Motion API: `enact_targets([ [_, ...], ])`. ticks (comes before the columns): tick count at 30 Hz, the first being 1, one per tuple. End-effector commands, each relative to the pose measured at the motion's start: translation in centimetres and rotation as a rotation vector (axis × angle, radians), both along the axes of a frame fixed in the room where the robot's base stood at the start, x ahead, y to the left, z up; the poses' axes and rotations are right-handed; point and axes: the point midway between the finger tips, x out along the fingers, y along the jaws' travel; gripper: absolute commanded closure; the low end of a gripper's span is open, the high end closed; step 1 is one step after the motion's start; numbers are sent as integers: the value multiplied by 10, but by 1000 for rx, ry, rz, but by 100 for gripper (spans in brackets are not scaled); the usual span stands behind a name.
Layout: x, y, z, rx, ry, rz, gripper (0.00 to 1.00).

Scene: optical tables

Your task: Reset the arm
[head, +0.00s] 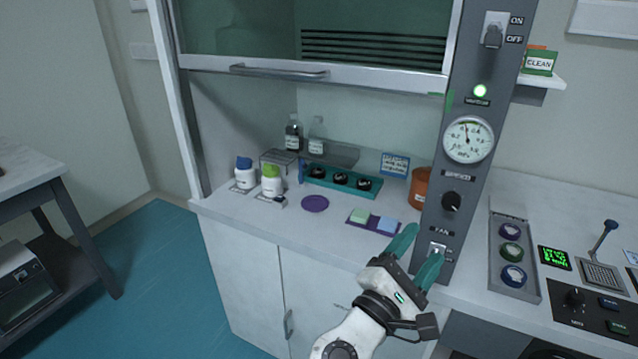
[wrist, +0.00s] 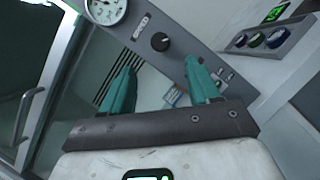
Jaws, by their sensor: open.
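My gripper (head: 416,258) has teal fingers and a white and dark wrist. In the head view it is in front of the lower end of the grey control column (head: 463,200), by the fan switch (head: 437,250). Its fingers are apart with nothing between them. One fingertip overlaps the switch area in the picture; I cannot tell whether it touches. In the wrist view the gripper (wrist: 160,80) also shows open and empty, with the black knob (wrist: 160,42) beyond it.
A fume hood with a raised sash (head: 310,78) holds bottles, a teal rack (head: 340,180) and a purple tray (head: 373,222). Teal floor (head: 150,270) is open at left.

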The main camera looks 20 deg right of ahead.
Motion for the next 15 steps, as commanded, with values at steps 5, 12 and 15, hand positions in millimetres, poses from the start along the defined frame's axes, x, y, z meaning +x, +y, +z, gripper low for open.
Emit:
enact_targets([
  [5, -3, -3, -4, 25, -8, 1, 39],
  [12, -41, -42, -74, 420, -135, -13, 39],
  [15, -66, -54, -120, 667, -216, -51, 39],
])
